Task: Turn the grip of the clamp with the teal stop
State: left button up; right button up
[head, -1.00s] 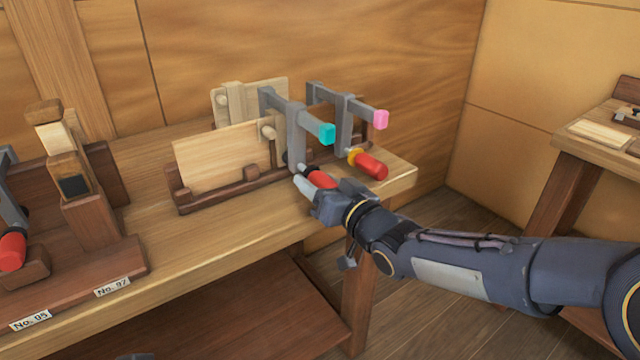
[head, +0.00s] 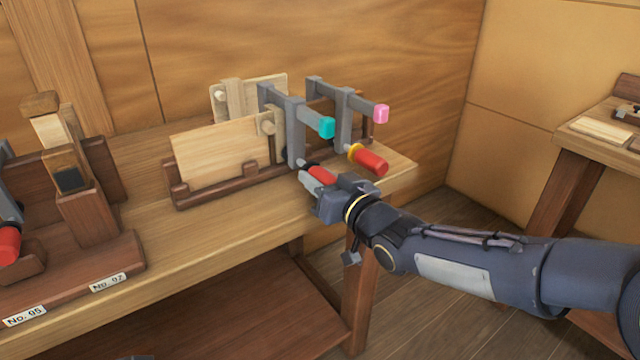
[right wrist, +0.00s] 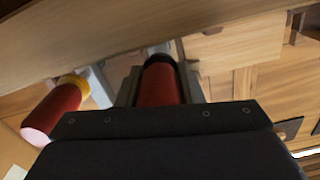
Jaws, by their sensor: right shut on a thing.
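The clamp with the teal stop (head: 327,127) is a grey bar clamp with a red grip (head: 320,174) low at its front. It stands at the wooden rack on the bench. My right gripper (head: 316,180) is shut on this red grip. In the right wrist view the red grip (right wrist: 160,84) lies between the two fingers, with a dark collar at its far end. A second grey clamp with a pink stop (head: 381,113) stands just to the right; its red grip (head: 369,160) has a yellow collar and is apart from my gripper. My left gripper is not in view.
A pale board (head: 218,153) stands in the wooden rack (head: 205,197) left of the clamps.

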jog(key=n+b, duration=0.3)
jog(key=b, duration=0.1)
jog(key=shift+f+n, duration=0.25)
jog(key=shift+n, duration=0.15)
jog(key=shift+r+n+b, duration=0.2)
jog(key=shift+n+b, duration=1.25)
jog(key=shift+n, duration=0.25)
jog(key=o, duration=1)
jog(key=shift+w, duration=0.1)
jog(key=shift+c, duration=0.2)
jog(key=shift+o, duration=0.2)
jog(key=p+v, duration=0.1)
jog(key=v, duration=0.7)
